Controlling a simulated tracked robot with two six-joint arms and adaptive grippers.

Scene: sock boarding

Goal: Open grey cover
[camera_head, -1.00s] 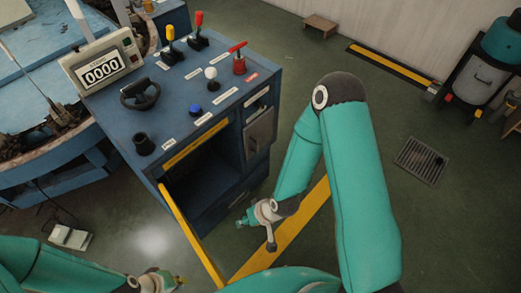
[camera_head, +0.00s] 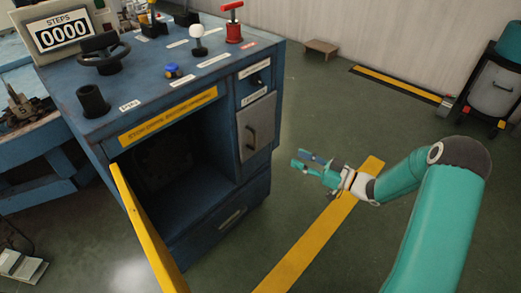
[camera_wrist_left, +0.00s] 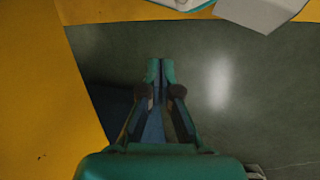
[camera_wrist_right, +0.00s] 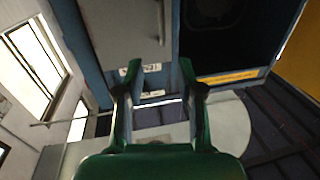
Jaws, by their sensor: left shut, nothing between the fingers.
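The grey cover (camera_head: 258,126) is a small panel with an upright handle on the right part of the blue cabinet's front. It looks closed. In the right wrist view the grey cover (camera_wrist_right: 125,30) and its handle fill the top, ahead of the fingers. My right gripper (camera_head: 304,161) is open and empty, in front of the cabinet to the right of the cover, apart from it. Its spread fingers also show in the right wrist view (camera_wrist_right: 159,68). My left gripper (camera_wrist_left: 160,68) is shut and empty over the floor beside a yellow panel; the head view does not show it.
The blue cabinet (camera_head: 215,215) has an open dark compartment, with a yellow-edged door (camera_head: 145,230) swung out at its left. Levers, a wheel and a counter reading 0000 (camera_head: 65,31) stand on top.

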